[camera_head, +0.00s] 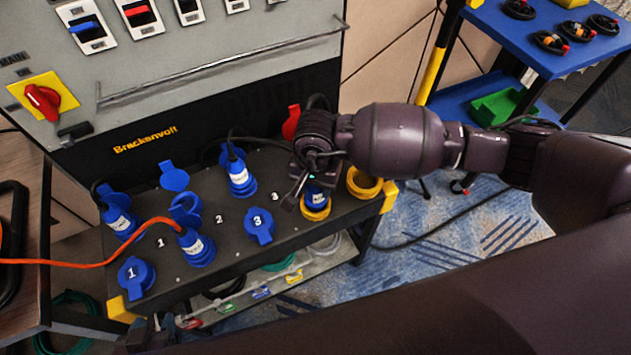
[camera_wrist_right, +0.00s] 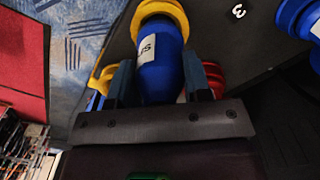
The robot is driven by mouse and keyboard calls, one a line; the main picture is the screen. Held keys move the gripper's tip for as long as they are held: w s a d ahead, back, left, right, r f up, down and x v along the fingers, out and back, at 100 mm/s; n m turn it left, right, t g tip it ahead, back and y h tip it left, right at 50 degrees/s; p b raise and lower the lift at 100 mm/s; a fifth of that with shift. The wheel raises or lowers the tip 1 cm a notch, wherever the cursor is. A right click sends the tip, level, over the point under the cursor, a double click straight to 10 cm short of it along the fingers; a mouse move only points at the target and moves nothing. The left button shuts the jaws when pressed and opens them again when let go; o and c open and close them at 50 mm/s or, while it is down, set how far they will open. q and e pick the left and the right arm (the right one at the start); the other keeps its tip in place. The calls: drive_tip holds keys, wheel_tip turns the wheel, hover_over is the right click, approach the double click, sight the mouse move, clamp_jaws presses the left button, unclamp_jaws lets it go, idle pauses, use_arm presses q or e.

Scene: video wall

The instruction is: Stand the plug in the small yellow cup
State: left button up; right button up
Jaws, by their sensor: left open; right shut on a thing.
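A blue plug (camera_head: 317,196) with a white label stands at the small yellow cup (camera_head: 314,213) on the black shelf. In the right wrist view the plug (camera_wrist_right: 162,65) lies between the two fingers of my right gripper (camera_wrist_right: 160,85). The yellow rim (camera_wrist_right: 168,12) surrounds the plug's far end there; whether it rests on the bottom is hidden. My right gripper (camera_head: 308,184) is shut on the plug from above. A larger yellow cup (camera_head: 380,190) is just right of it. My left gripper (camera_head: 143,337) is partly visible at the lower left, away from the cup.
Other blue plugs (camera_head: 241,180) with cables stand in the shelf's numbered sockets, beside open blue lids (camera_head: 174,177). A red lid (camera_head: 291,122) is behind my right gripper. An orange cable (camera_head: 90,264) runs left. A blue cart (camera_head: 545,50) stands at the upper right.

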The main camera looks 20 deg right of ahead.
use_arm(q)
drive_tip(key=shift+s+f+b, duration=0.15)
drive_tip(key=shift+f+b, duration=0.15)
drive_tip(key=shift+f, duration=0.2)
use_arm(e)
drive_tip(key=shift+f, duration=0.65)
drive_tip(key=o, duration=1.5)
drive_tip(key=shift+r+p, duration=1.45)
drive_tip(key=shift+r, duration=1.6)
use_arm(q)
drive_tip(key=shift+t, duration=0.3)
drive_tip(key=r, duration=0.1)
drive_tip(key=w+r, duration=0.1)
drive_tip(key=r, duration=0.2)
drive_tip(key=shift+w+r, duration=0.3)
